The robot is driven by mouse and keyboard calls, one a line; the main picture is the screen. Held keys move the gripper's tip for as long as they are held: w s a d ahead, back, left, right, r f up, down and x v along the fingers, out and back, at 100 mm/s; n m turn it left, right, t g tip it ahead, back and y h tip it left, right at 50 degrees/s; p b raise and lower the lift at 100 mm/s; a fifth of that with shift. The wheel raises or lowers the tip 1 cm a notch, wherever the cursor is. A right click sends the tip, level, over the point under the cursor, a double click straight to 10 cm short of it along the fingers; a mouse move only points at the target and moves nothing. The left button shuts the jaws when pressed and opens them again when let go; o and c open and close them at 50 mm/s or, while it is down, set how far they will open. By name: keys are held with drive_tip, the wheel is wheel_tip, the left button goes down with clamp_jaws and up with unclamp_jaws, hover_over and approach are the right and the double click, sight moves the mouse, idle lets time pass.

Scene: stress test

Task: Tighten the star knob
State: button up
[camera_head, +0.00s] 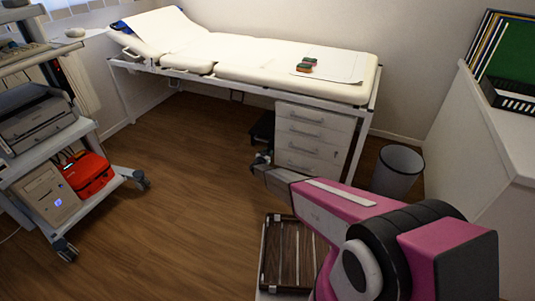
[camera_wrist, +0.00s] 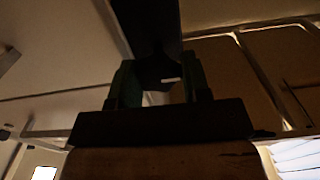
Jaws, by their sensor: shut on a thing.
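In the wrist view, the two dark fingers of my gripper (camera_wrist: 160,85) stand on either side of a dark piece (camera_wrist: 158,68) with a short pale mark on it. My gripper is shut on this piece, which appears to be the star knob. Its lobes are too dark to make out. A dark post-like part (camera_wrist: 152,20) runs up behind it. In the head view, my pink arm reaches from the lower right toward the dark space beside the drawer unit (camera_head: 314,137). The knob and the fingertips cannot be made out there.
A white couch (camera_head: 240,62) on a metal frame stands above the drawers. A grey bin (camera_head: 397,172) is to their right. A wooden slatted tray (camera_head: 284,255) lies by my arm. A trolley with a printer (camera_head: 38,113) and red case (camera_head: 87,175) stands left. The middle floor is clear.

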drive_tip(key=m, duration=0.9)
drive_tip(key=shift+r+m, duration=0.1)
drive_tip(key=shift+m, duration=0.2)
drive_tip(key=m, duration=0.4)
drive_tip(key=shift+d, duration=0.1)
drive_tip(key=shift+s+m, duration=0.1)
drive_tip(key=shift+m, duration=1.9)
drive_tip(key=o, duration=0.9)
